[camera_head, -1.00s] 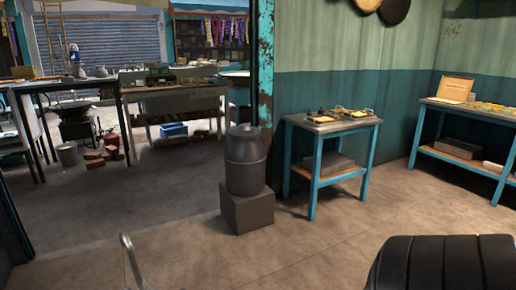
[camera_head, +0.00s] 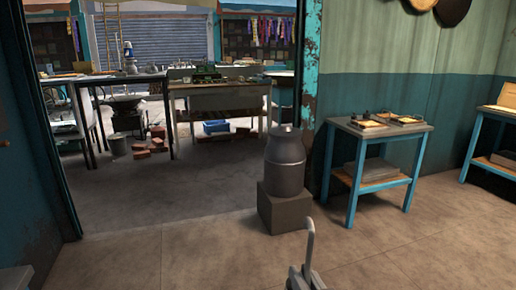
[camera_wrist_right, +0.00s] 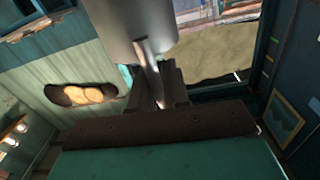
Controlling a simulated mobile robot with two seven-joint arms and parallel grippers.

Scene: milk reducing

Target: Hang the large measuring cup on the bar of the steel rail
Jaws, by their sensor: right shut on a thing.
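My right gripper (camera_head: 305,277) shows at the bottom of the head view, with a slim grey handle with a bent top (camera_head: 310,238) rising from it. In the right wrist view my right gripper (camera_wrist_right: 157,86) is shut on the handle of the large measuring cup. The cup's grey rounded body (camera_wrist_right: 143,25) is just beyond the fingers, at the top of that view. The cup's body cannot be made out in the head view. I cannot pick out the steel rail or its bar in either view. My left gripper is not in view.
A metal milk can (camera_head: 285,165) stands on a dark block (camera_head: 283,212) ahead. A blue-legged table (camera_head: 378,131) with small items is to its right. A wide doorway opens on a room with worktables (camera_head: 220,88). The floor (camera_head: 165,252) in front is clear.

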